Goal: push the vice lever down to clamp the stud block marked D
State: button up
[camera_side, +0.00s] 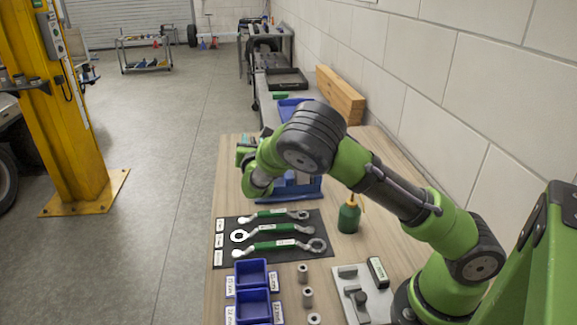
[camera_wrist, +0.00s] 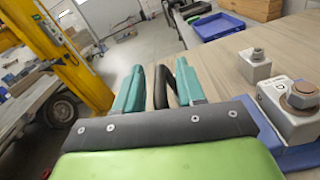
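My gripper (camera_wrist: 160,85) shows two teal fingers standing apart. Dark upright shapes show between or beside them; I cannot tell whether these are finger pads or the vice lever, or whether anything is touched. In the side view my gripper (camera_side: 248,143) is low over the table's far left part. The blue vice (camera_wrist: 262,125) lies right of the fingers in the wrist view; in the side view the vice (camera_side: 303,190) is partly behind my arm.
A smaller grey block (camera_wrist: 255,70) with a bolt stands beyond. Several green wrenches lie on a black mat (camera_side: 272,252). A green bottle (camera_side: 349,216), blue bins (camera_side: 252,274) and a grey plate fixture (camera_side: 350,285) are nearer. A blue crate (camera_wrist: 219,25) stands farther off.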

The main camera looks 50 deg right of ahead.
jog(key=shift+c, duration=0.5)
grip_shut()
jog(key=shift+w+a, duration=0.15)
jog(key=shift+w+a+f+n, duration=1.1)
jog(key=shift+f+n, duration=0.4)
jog(key=shift+n, duration=0.5)
jog(key=shift+w+a+f+n, duration=1.1)
jog(key=shift+f+n, duration=0.4)
jog(key=shift+n, duration=0.5)
jog(key=shift+w+a+f+n, duration=1.1)
jog(key=shift+f+n, duration=0.4)
jog(key=shift+n, duration=0.5)
jog(key=shift+s+f, duration=0.1)
jog(key=shift+f, duration=0.05)
